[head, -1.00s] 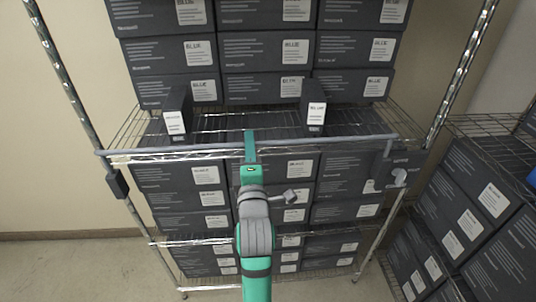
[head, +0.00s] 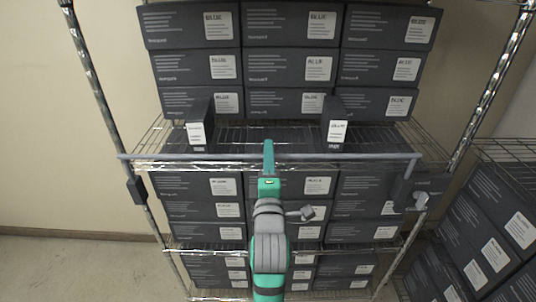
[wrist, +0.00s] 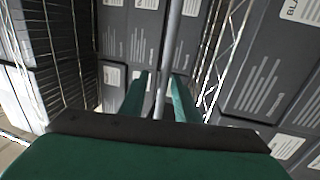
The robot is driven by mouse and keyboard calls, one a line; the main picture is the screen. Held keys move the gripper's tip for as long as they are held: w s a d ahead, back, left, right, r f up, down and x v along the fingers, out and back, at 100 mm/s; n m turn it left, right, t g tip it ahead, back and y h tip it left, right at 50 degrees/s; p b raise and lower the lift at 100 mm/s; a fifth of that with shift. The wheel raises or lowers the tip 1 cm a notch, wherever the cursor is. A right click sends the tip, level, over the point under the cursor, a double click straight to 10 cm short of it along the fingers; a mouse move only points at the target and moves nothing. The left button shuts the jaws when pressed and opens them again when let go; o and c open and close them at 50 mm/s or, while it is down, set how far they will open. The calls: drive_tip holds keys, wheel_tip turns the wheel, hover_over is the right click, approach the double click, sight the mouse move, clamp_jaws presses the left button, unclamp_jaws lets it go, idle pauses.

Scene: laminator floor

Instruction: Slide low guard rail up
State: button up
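The low guard rail (head: 210,157) is a thin grey bar running across the front of the wire rack, near the level of the middle shelf. Its right end bends down toward a bracket (head: 420,198) at the right post. My gripper (head: 268,150) reaches it from below, near the middle of its length. In the wrist view, the rail (wrist: 170,55) passes between the two green fingers of my gripper (wrist: 160,82). A gap shows beside the rail on the left finger's side, so the fingers look open around it. In the head view the fingers are edge-on.
Stacked dark boxes (head: 290,68) fill the shelf above, and more (head: 205,186) sit below. Two small upright boxes (head: 197,128) (head: 335,128) stand behind the rail. Another rack with boxes (head: 482,220) is close on the right. Floor at the left (head: 70,268) is clear.

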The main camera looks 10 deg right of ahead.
drive_tip(key=v, duration=1)
drive_tip(key=shift+s, duration=0.2)
drive_tip(key=shift+w+a, duration=0.1)
drive_tip(key=s+a+f+m+g+y, duration=0.15)
drive_tip(key=s+f+m, duration=0.25)
drive_tip(key=s+f, duration=0.55)
drive_tip(key=s+a+f+m+g, duration=0.15)
drive_tip(key=s+f+m, duration=0.35)
drive_tip(key=f, duration=0.8)
drive_tip(key=s+a+f+m, duration=0.1)
drive_tip(key=s+f+m, duration=0.1)
drive_tip(key=s, duration=0.5)
drive_tip(key=s+a+f+m+g, duration=0.1)
drive_tip(key=s+f+m, duration=0.2)
drive_tip(key=s, duration=0.5)
drive_tip(key=s+a+f+m, duration=0.1)
drive_tip(key=s+f+m, duration=0.1)
drive_tip(key=s, duration=0.5)
drive_tip(key=shift+s+a+f+m+g+y, duration=0.2)
drive_tip(key=shift+a+m+g+y, duration=0.1)
drive_tip(key=shift+y, duration=0.15)
